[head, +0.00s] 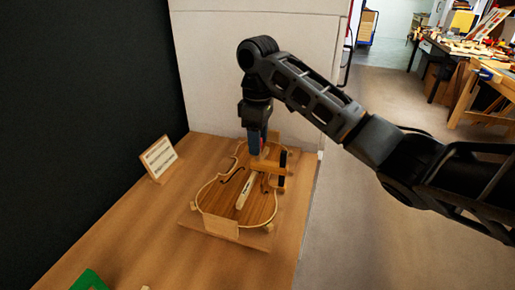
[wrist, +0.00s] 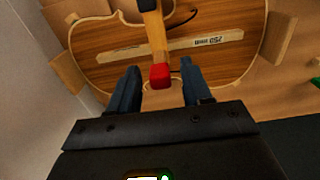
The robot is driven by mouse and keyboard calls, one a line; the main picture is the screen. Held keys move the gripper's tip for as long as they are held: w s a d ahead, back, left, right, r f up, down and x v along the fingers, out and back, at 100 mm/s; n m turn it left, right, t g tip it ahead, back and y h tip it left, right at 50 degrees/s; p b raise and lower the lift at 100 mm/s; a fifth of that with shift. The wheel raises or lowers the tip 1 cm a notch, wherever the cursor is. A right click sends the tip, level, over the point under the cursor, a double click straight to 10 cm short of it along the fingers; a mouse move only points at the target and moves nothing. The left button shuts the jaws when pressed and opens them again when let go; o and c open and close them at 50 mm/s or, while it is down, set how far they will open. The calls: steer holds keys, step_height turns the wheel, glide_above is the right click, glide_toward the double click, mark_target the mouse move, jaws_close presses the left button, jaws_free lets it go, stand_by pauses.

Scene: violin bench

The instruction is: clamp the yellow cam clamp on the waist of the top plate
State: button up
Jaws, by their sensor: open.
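The violin top plate (head: 232,190) lies on a wooden board with blocks around its edge, and shows in the wrist view (wrist: 105,43). A cam clamp with a yellow-tan wooden bar (wrist: 156,35) and red end (wrist: 160,75) sits at the plate's waist, on the right side in the head view (head: 270,166). My gripper (head: 259,150) is above it, fingers pointing down. In the wrist view my gripper (wrist: 158,82) is open, with a finger on either side of the red end and visible gaps. How the clamp's jaws sit on the plate is hidden.
A pale marked stick (wrist: 190,43) lies along the plate. A small sign (head: 158,158) stands on the bench at left, and a green object (head: 88,280) is at the front edge of view. Bare bench (head: 140,225) lies between them. A wall rises behind.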

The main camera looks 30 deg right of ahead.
steer(key=shift+f, duration=1.05)
jaws_close()
